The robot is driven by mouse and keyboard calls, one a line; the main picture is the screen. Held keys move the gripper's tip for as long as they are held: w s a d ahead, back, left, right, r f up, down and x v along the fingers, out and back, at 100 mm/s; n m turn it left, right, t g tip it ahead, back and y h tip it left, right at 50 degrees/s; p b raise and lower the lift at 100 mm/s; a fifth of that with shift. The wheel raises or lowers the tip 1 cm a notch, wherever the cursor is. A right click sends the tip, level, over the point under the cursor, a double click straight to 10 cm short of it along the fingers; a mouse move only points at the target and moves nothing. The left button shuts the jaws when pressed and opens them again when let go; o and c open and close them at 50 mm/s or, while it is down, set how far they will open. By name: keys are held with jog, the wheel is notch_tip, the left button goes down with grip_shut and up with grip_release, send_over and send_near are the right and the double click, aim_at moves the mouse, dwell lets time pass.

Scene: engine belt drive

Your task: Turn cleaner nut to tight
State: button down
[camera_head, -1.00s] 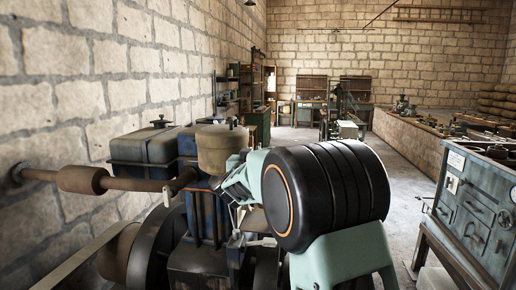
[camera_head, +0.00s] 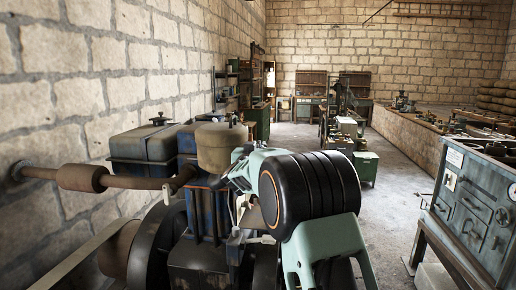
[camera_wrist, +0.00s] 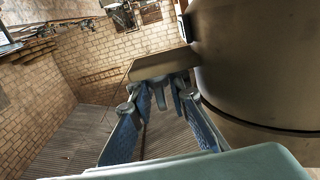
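The cleaner is a beige round drum (camera_head: 220,147) on top of the blue engine. A small dark knob (camera_head: 231,121), apparently the cleaner nut, stands on its lid. In the wrist view the drum (camera_wrist: 260,65) fills the right side, very close. My gripper (camera_wrist: 163,90) has two blue-padded fingers standing apart, with background showing between them. A tan slab (camera_wrist: 162,63) lies just beyond the fingertips; I cannot tell whether they touch it. The nut is not clearly recognisable in the wrist view. In the head view my arm hides most of the gripper, beside the drum's right side.
A grey tank (camera_head: 148,150) stands left of the drum. A rusty pipe (camera_head: 130,183) runs from the wall to the engine. A belt (camera_head: 88,255) and wheel are at lower left.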

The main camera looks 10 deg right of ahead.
jog(key=shift+r+p, duration=0.1)
jog(key=shift+p, duration=0.3)
jog(key=shift+a+r+m+h+p, duration=0.1)
jog(key=shift+r+m+h+p, duration=0.2)
jog(key=shift+p, duration=0.75)
jog(key=shift+f+g+h+p, duration=0.1)
jog(key=shift+g+h+p, duration=0.25)
jog(key=shift+p, duration=0.2)
jog(key=shift+f+m+h+p, duration=0.15)
jog(key=shift+m+h+p, duration=0.25)
jog(key=shift+p, duration=0.1)
jog(key=shift+f, duration=0.15)
jog(key=c, duration=2.1)
grip_release()
jog(key=shift+f+b, duration=0.15)
jog(key=shift+b, duration=0.55)
